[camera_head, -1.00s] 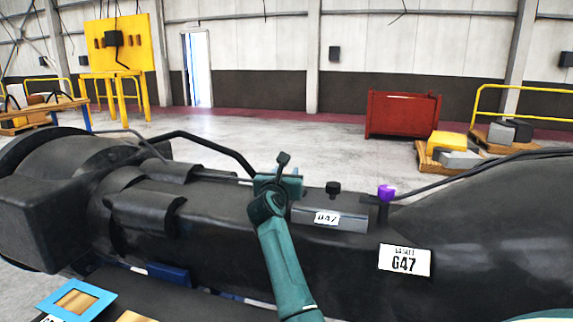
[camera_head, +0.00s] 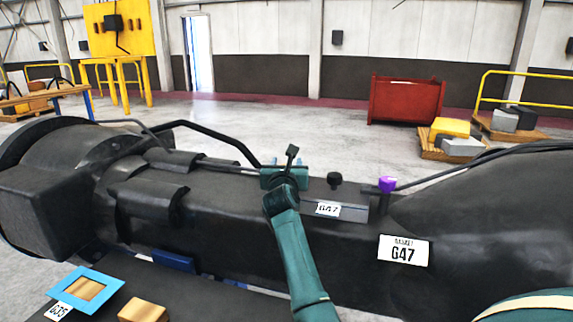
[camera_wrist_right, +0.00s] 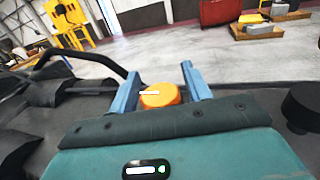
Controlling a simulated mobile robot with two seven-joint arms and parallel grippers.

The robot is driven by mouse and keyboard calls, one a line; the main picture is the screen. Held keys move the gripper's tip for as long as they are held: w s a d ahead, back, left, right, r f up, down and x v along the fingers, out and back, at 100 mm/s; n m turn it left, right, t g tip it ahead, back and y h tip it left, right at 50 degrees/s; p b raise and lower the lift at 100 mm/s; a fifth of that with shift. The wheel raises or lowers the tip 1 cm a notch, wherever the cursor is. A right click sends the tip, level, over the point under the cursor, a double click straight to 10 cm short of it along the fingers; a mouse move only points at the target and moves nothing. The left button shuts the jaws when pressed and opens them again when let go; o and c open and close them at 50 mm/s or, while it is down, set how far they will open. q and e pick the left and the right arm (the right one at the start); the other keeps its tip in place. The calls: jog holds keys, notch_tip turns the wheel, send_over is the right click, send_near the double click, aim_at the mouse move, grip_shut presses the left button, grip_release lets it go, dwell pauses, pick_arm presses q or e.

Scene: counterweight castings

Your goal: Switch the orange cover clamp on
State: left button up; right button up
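The orange cover clamp (camera_wrist_right: 160,97) shows in the right wrist view as a round orange knob with a pale mark on its top. It sits between the two blue fingers of my right gripper (camera_wrist_right: 162,78), which are apart with the knob in the gap. I cannot tell whether either finger touches it. In the head view my right gripper (camera_head: 284,174) is over the top of the long dark casting (camera_head: 240,205), and it hides the orange clamp there. My left gripper is not in view.
Right of my gripper stand a black knob (camera_head: 334,180) and a purple knob (camera_head: 387,184) on the casting. A black bent bar (camera_head: 215,138) rises at the left. A blue frame (camera_head: 85,288) lies at the lower left. A red bin (camera_head: 407,100) stands on the floor behind.

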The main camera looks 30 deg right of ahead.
jog(key=shift+o, duration=0.8)
jog(key=b+v, duration=0.2)
jog(key=v, duration=1)
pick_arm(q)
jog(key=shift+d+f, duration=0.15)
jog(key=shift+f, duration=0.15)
pick_arm(e)
jog(key=shift+s+a, duration=0.3)
jog(key=shift+s, duration=0.2)
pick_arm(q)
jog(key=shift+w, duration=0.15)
